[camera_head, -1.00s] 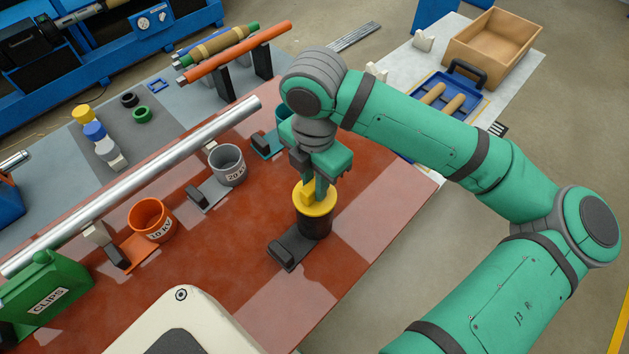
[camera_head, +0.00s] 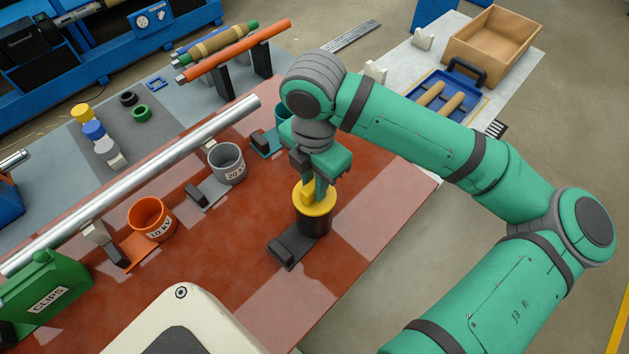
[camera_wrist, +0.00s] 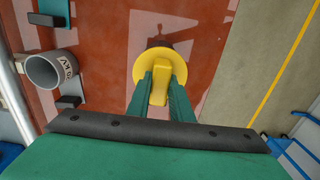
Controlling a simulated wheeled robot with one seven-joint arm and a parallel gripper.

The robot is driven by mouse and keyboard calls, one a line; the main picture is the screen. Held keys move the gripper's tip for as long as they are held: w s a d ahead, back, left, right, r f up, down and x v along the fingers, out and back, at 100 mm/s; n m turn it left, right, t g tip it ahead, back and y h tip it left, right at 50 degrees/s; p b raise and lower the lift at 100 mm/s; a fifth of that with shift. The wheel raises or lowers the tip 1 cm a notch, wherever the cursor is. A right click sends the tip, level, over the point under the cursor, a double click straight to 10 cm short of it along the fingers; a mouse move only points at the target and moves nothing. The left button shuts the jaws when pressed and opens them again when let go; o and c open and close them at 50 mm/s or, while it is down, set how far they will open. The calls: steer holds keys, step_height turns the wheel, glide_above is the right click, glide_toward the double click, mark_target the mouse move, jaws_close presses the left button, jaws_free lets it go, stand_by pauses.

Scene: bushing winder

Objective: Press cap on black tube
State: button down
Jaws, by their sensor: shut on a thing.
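The yellow cap (camera_head: 325,205) is a round disc with a raised grip tab. It sits at the top of the black tube (camera_head: 315,224), which stands upright on a black base on the red-brown table (camera_head: 352,262). My gripper (camera_head: 316,190) is above the cap, pointing down, shut on its tab. In the wrist view the cap (camera_wrist: 146,66) lies between my two green fingers (camera_wrist: 160,88) and hides most of the tube. I cannot tell whether the cap is fully seated on the tube rim.
A grey cup (camera_head: 228,166) and an orange cup (camera_head: 152,222) stand on holders to the left. A green clips box (camera_head: 45,292) is at the far left. A long metal tube (camera_head: 150,180) runs behind them. The table right of the black tube is clear.

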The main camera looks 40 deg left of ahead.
stand_by(0.3)
steer(key=c, duration=1.5)
jaws_free()
step_height(320, 180, up, 10)
steer(key=shift+r, duration=0.4)
